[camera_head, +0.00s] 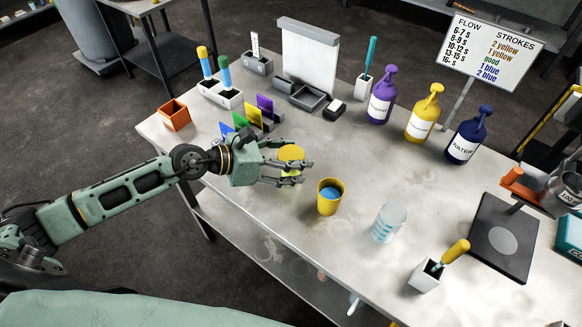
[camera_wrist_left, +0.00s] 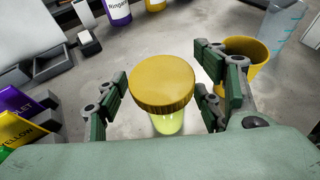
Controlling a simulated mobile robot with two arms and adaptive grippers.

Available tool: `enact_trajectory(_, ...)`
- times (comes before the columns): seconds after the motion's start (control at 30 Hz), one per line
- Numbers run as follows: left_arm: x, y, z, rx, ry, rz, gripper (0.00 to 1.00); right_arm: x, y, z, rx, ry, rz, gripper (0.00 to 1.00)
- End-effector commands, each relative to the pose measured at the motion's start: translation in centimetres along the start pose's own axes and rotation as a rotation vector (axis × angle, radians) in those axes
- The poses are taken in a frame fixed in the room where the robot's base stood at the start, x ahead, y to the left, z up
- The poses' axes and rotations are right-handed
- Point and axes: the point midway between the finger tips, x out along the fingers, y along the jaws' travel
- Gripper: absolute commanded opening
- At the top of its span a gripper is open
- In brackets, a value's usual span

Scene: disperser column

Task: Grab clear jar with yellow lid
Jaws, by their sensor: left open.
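The clear jar with a yellow lid (camera_head: 291,154) stands on the table, partly hidden by my gripper in the head view. In the left wrist view its round yellow lid (camera_wrist_left: 162,82) is at the middle, with the clear jar body (camera_wrist_left: 167,124) and a yellowish tint below it. My left gripper (camera_head: 292,171) is open, with its fingers on either side of the jar. In the left wrist view the left gripper's fingers (camera_wrist_left: 160,105) show gaps to the jar on both sides. My right gripper is not in view.
A yellow cup (camera_head: 329,197) with blue contents stands just right of the left gripper, close to a finger. A clear beaker (camera_head: 388,223) stands farther right. Coloured cards (camera_head: 256,112) stand behind the gripper. Purple (camera_head: 382,96), yellow (camera_head: 423,115) and navy (camera_head: 468,136) pump bottles line the back.

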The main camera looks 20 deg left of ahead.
Motion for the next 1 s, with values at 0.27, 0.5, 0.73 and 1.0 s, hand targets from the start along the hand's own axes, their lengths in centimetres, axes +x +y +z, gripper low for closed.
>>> enact_trajectory(0.27, -0.03, -0.01, -0.01, -0.001, 0.0, 0.0, 0.45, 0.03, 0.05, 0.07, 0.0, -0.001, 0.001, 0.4)
enact_trajectory(0.5, -0.04, -0.01, -0.03, -0.001, 0.0, 0.0, 0.24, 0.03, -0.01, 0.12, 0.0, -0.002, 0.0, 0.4)
enact_trajectory(0.73, -0.04, -0.01, 0.01, -0.001, -0.001, 0.0, 0.16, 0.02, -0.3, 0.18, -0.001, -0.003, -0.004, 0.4)
enact_trajectory(1.0, -0.19, -0.01, 0.39, 0.0, -0.001, 0.0, 0.16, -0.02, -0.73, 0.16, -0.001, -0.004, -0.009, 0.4)
